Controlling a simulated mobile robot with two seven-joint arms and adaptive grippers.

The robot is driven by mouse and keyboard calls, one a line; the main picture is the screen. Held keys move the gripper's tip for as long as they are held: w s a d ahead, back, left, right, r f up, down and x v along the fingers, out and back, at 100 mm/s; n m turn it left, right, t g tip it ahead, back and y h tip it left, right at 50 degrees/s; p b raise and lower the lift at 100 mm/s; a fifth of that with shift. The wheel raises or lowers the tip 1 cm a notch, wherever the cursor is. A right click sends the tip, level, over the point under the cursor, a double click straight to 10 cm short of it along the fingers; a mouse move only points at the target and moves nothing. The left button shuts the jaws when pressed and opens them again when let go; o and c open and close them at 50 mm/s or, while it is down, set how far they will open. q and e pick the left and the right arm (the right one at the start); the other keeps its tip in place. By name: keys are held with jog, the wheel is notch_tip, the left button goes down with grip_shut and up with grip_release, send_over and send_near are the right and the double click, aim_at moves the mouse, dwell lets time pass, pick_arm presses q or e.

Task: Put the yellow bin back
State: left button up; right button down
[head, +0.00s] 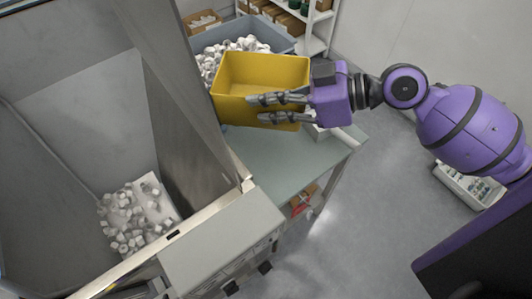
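The yellow bin (262,68) is near the top middle of the head view, over the far part of the pale table and in front of a grey-blue crate. Its open top faces me and its visible inside is empty. My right gripper (262,108) reaches in from the right. Its fingers lie at the bin's near wall, one by the rim and the other lower on the outer face, and appear to grip that wall. Whether the bin's bottom touches the table is hidden. My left gripper is not in view.
The grey-blue crate (285,42) holds many white caps (240,45). A metal hopper (75,85) with white caps (130,215) at its bottom fills the left. The table (270,160) is bare in front of the bin. Shelves (318,20) stand behind.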

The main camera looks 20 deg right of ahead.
notch_tip(320, 180, down, 19)
jog(key=shift+r+b, duration=0.2)
jog(key=shift+b, duration=0.15)
jog(key=shift+f, duration=0.3)
jog(key=c, duration=2)
grip_release()
jog(key=shift+r, duration=0.1)
